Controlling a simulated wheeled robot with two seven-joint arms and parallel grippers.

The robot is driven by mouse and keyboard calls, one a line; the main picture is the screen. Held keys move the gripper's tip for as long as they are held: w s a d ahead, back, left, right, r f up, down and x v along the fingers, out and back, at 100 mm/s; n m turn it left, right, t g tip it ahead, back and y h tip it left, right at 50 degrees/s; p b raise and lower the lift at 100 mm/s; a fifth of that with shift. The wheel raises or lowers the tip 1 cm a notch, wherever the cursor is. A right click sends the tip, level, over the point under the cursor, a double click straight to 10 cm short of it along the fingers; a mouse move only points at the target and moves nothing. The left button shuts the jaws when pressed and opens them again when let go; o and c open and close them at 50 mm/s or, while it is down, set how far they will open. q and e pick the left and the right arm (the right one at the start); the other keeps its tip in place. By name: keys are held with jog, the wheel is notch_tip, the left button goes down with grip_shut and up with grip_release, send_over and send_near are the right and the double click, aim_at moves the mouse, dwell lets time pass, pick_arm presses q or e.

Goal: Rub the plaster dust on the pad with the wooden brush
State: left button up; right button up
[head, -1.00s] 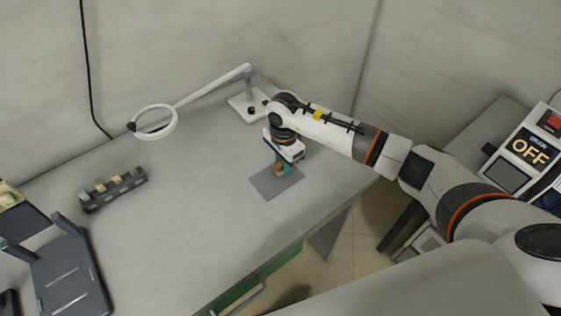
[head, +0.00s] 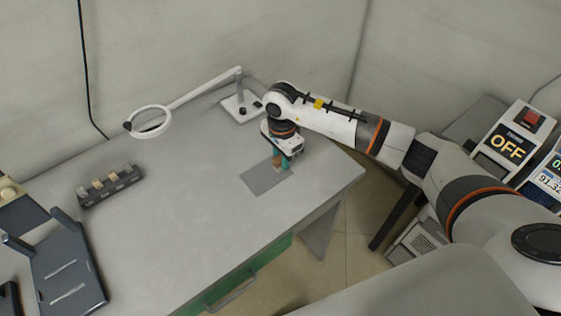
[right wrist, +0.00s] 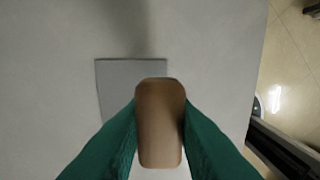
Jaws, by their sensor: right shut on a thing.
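A flat grey pad (head: 262,179) lies on the table near its right end; it also shows in the right wrist view (right wrist: 118,75). My right gripper (head: 281,163) points down over the pad's upper right part. Its green fingers are shut on the wooden brush (right wrist: 160,124), a brown block with rounded corners. In the head view only a small brown part of the brush (head: 277,160) shows between the fingers. I cannot tell whether the brush touches the pad. No plaster dust can be made out on the pad. My left gripper is not in view.
A magnifier lamp (head: 190,96) stands behind the pad. A dark rack with several blanks (head: 110,186) and a dark stand (head: 68,275) are at the left. A device reading OFF (head: 507,146) is at the right. The middle of the grey table (head: 180,215) is clear.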

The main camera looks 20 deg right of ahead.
jog(key=shift+r+p, duration=0.6)
jog(key=shift+r, duration=1.05)
